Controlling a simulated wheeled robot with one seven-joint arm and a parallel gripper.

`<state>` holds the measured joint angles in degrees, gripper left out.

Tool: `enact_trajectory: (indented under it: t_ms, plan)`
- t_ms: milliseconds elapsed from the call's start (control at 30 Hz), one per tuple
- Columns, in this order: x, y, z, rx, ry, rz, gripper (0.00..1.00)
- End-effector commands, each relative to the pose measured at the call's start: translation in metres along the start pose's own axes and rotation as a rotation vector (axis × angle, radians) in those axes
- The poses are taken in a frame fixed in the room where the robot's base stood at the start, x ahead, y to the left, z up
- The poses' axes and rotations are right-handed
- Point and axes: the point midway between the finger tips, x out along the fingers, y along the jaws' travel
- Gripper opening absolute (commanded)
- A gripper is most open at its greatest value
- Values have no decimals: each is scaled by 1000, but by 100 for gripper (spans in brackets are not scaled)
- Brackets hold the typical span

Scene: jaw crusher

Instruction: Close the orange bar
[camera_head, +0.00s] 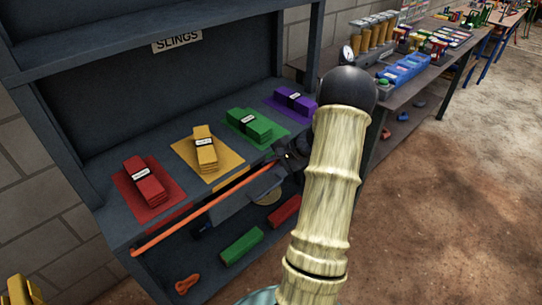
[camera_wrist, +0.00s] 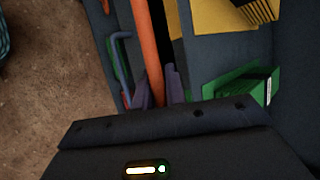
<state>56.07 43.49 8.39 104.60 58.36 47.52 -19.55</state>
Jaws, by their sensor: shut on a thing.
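The orange bar (camera_head: 205,208) runs along the front of the shelf unit, from its front left corner up to my gripper (camera_head: 284,160). In the wrist view the orange bar (camera_wrist: 148,50) passes down between the two purple-grey fingers of my gripper (camera_wrist: 158,88). The fingers are shut on the bar near its right end. My wrist and arm hide what lies behind the grip in the head view.
Red (camera_head: 146,187), yellow (camera_head: 204,152), green (camera_head: 249,124) and purple (camera_head: 294,101) sling bundles lie on coloured mats on the shelf. Below are a green block (camera_head: 241,246) and an orange shackle (camera_head: 187,284). A workbench (camera_head: 405,98) stands to the right; the dirt floor (camera_head: 450,200) is open.

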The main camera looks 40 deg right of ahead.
Motion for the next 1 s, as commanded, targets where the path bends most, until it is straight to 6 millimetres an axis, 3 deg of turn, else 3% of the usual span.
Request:
enact_trajectory:
  t_ms: [33,1000]
  plan:
    - [-6,-8,3,7,-1,29,0]
    - [0,-26,1,256,1,636,0]
